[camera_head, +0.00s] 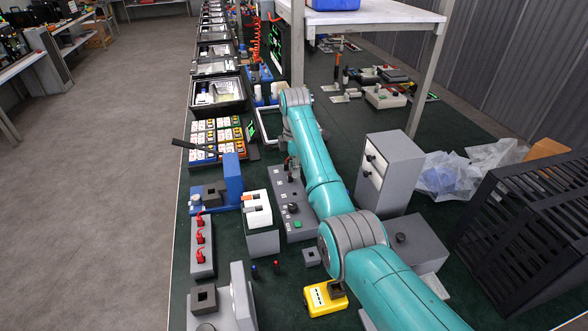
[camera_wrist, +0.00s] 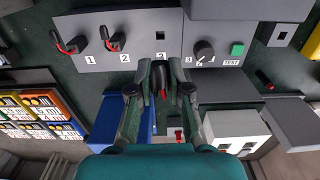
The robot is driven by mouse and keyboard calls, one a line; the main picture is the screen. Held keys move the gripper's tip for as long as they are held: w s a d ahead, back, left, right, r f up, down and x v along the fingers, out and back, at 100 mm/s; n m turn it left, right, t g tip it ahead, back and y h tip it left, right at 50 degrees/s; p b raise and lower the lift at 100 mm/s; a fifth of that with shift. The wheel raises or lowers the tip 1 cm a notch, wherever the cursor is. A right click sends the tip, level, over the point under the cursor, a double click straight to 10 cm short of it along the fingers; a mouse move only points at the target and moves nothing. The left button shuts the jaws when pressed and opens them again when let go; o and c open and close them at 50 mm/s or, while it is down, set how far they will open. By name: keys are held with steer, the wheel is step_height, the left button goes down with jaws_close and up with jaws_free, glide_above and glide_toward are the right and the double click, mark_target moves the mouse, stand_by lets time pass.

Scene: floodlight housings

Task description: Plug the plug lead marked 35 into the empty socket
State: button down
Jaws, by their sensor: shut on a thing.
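A grey test panel (camera_head: 281,190) stands under my arm in the head view. In the wrist view the same panel (camera_wrist: 140,60) shows positions marked 1, 2 and 3. Red plugs with black leads sit at 1 (camera_wrist: 68,44) and 2 (camera_wrist: 110,42). A square dark socket (camera_wrist: 160,34) above the 3 is empty. My gripper (camera_wrist: 160,86) is shut on a red and dark plug (camera_wrist: 161,82), just below the 3 in the picture and apart from the socket. No 35 is readable on it. My arm hides the gripper in the head view.
The panel also has a knob (camera_wrist: 204,51) and a green TEST button (camera_wrist: 237,49). A blue fixture (camera_head: 233,178) and a white-topped box (camera_head: 257,208) stand left of it. A strip with several red plugs (camera_head: 202,262) lies nearer. A grey cabinet (camera_head: 397,165) stands right.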

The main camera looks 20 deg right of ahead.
steer(key=shift+f, duration=3)
steer(key=shift+f, duration=1.4)
stand_by(0.7)
steer(key=c, duration=1)
jaws_free()
step_height(320, 180, up, 12)
steer(key=shift+f, duration=0.1)
